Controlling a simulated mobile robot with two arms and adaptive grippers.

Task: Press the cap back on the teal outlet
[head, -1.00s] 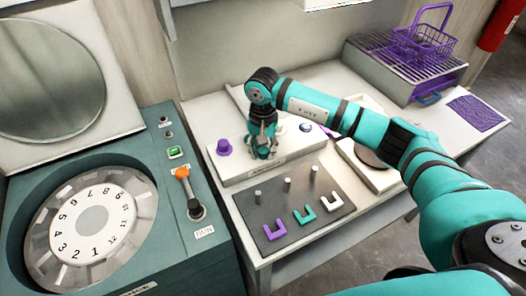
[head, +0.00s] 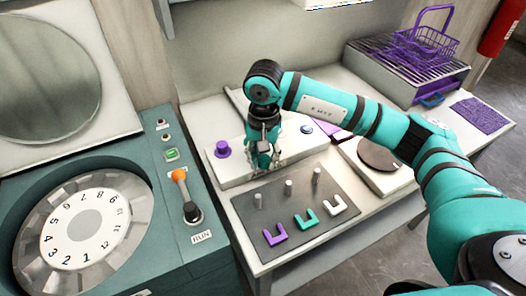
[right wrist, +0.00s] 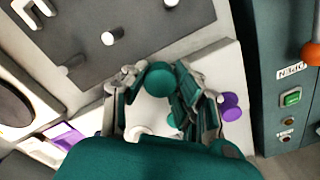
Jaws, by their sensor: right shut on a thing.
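The teal cap (right wrist: 161,79) is a round disc between the two fingertips of my right gripper (right wrist: 155,88) in the right wrist view. My right gripper also shows in the head view (head: 264,158), pointing down over the front of the pale outlet block (head: 235,172), and is shut on the cap. A smaller teal piece (right wrist: 172,119) shows just behind the cap, partly hidden by the finger; I cannot tell whether the cap touches it. A purple cap (head: 222,149) stands on the block to the left. My left gripper is not in view.
A dark plate (head: 285,191) with three pegs and purple, teal and white U-shaped pieces lies in front of the block. The green machine (head: 173,201) with dial and lever stands left. A rack with a purple basket (head: 425,45) stands at the back right.

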